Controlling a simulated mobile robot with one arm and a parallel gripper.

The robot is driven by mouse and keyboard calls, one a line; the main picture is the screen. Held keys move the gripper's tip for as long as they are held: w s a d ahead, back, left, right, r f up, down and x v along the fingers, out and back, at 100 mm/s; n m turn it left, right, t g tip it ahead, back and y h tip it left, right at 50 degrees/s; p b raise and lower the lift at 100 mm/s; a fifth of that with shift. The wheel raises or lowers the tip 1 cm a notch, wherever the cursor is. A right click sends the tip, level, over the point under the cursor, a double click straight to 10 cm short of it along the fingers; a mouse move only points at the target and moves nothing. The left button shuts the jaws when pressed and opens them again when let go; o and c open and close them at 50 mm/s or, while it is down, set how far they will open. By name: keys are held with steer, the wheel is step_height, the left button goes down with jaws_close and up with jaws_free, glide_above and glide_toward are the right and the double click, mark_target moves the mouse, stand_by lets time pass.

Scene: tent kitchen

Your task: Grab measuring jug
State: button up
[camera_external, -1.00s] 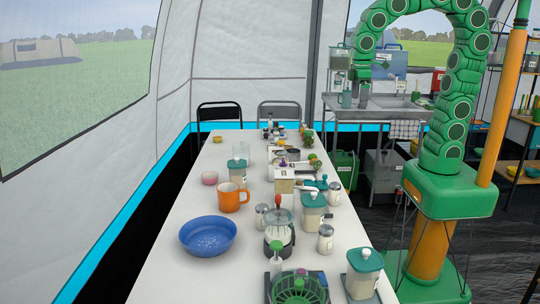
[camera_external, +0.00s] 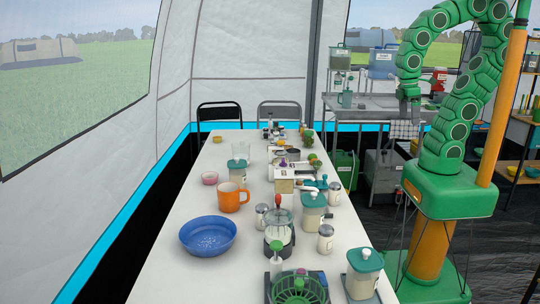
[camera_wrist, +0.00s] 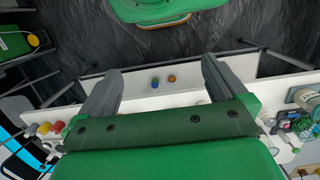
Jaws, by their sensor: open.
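A clear jug-like container (camera_external: 239,173), which looks like the measuring jug, stands upright on the long white table (camera_external: 190,278), behind the orange mug. It is small in the picture, and I cannot make out any markings. My gripper (camera_external: 409,118) hangs to the right of the table, in front of the metal sink bench, well apart from the jug. In the wrist view my gripper (camera_wrist: 158,78) is open, with its two grey fingers wide apart and nothing held between them. I cannot pick out the jug in the wrist view.
An orange mug (camera_external: 231,197), a pink bowl (camera_external: 209,179) and a blue bowl (camera_external: 207,236) stand near the jug. Several lidded jars, including a teal-lidded canister (camera_external: 313,215), line the table's right side. The metal sink bench (camera_external: 370,112) stands at the back right.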

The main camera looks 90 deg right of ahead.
steer(key=c, duration=0.6)
steer(key=w+d+r+t, duration=0.2)
steer(key=w, duration=1.7)
steer(key=t, duration=0.4)
glide_toward(242, 146)
steer(key=f, duration=0.2)
steer(key=shift+w+d+f, duration=0.35)
steer(key=shift+w+f, duration=0.05)
steer(key=shift+w, duration=0.1)
steer(key=shift+d+x, duration=0.25)
steer(key=shift+x, duration=1.6)
steer(key=shift+d+x, duration=0.2)
steer(key=shift+x, duration=1.65)
